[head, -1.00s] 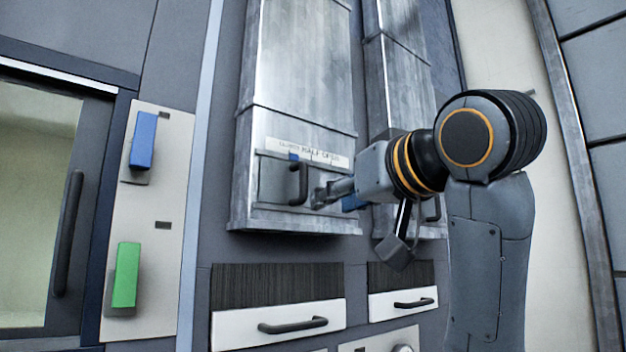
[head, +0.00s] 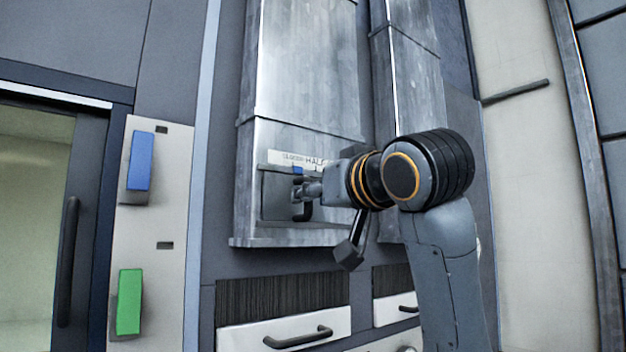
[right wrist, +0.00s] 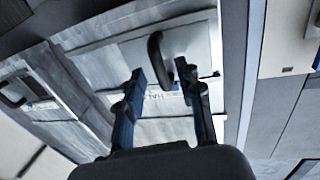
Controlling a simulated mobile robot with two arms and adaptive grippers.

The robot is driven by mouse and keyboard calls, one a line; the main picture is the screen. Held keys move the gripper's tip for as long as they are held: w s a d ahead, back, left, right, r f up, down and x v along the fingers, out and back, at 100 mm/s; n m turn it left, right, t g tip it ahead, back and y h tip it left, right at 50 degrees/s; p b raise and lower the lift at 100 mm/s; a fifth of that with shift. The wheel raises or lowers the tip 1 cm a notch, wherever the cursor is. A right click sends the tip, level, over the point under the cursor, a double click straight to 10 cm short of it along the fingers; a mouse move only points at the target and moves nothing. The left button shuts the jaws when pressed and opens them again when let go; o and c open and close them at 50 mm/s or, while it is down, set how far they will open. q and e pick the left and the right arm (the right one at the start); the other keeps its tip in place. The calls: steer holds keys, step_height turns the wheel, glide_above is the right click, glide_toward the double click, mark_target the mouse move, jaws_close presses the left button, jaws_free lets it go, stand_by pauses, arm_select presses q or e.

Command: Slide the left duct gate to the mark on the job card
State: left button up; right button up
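The left duct gate (head: 277,207) is a grey plate with a black upright handle (head: 304,212), low on the left metal duct. A white scale strip above it (head: 290,159) reads "CLOSED" and "HALF"; my arm covers the rest. A small blue pointer (head: 297,170) sits under the strip's left part. My right gripper (head: 302,194) is at the handle. In the right wrist view my right gripper (right wrist: 172,78) is open, with the handle (right wrist: 157,58) in front of and between its fingers; contact cannot be told. My left gripper and the job card are not in view.
A second duct (head: 412,80) stands to the right, its gate hidden by my arm; that gate shows in the right wrist view (right wrist: 22,88). Drawers (head: 285,333) are below. A panel with blue (head: 141,160) and green (head: 129,302) blocks is at left.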

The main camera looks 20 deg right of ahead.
steer(key=shift+w+a, duration=0.1)
steer(key=shift+w, duration=0.6)
jaws_close()
